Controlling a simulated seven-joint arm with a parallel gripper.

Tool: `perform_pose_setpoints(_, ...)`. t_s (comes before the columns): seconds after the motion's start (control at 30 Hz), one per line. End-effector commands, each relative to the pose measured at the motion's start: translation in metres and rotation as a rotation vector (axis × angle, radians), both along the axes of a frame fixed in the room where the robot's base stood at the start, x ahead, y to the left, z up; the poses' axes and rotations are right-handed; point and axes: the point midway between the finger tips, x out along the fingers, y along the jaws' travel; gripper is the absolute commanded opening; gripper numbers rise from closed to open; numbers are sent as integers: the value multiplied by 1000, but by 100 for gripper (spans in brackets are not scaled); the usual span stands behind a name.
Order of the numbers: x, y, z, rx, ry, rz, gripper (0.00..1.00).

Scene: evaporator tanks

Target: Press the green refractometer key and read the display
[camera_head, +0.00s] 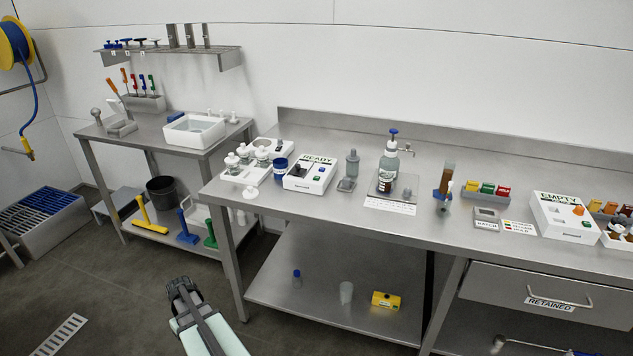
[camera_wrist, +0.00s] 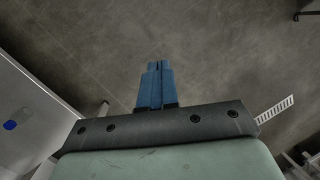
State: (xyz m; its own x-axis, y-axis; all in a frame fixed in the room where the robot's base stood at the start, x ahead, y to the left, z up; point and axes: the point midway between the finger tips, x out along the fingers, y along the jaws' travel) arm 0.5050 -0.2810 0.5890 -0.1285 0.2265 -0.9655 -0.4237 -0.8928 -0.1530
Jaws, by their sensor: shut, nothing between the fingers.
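Which one is the refractometer I cannot tell for sure. My gripper (camera_head: 180,287) is low in front of the bench, well away from both boxes. In the wrist view its blue fingers (camera_wrist: 158,66) are together and empty, over the grey floor.
A blue-lidded jar (camera_head: 280,171) and a white tray of bottles (camera_head: 247,172) stand left of the READY box. A grey cylinder (camera_head: 351,164) and a blue-topped bottle (camera_head: 389,165) stand to its right. The bench front edge lies between my gripper and the boxes.

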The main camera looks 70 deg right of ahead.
Motion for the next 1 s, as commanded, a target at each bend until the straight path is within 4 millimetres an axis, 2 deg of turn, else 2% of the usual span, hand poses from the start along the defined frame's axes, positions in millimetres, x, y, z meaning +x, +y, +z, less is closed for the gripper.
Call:
perform_pose_setpoints(0.03, 5, -18, 10, -6, -16, -19, 0)
perform_pose_setpoints(0.2, 10, -69, 45, -17, -63, -66, 0)
perform_pose_setpoints(0.47, 5, -147, 103, -45, -133, -138, 0)
perform_pose_setpoints(0.77, -19, -236, 177, -89, -210, -218, 0)
perform_pose_setpoints(1.0, -52, -300, 240, -130, -270, -279, 0)
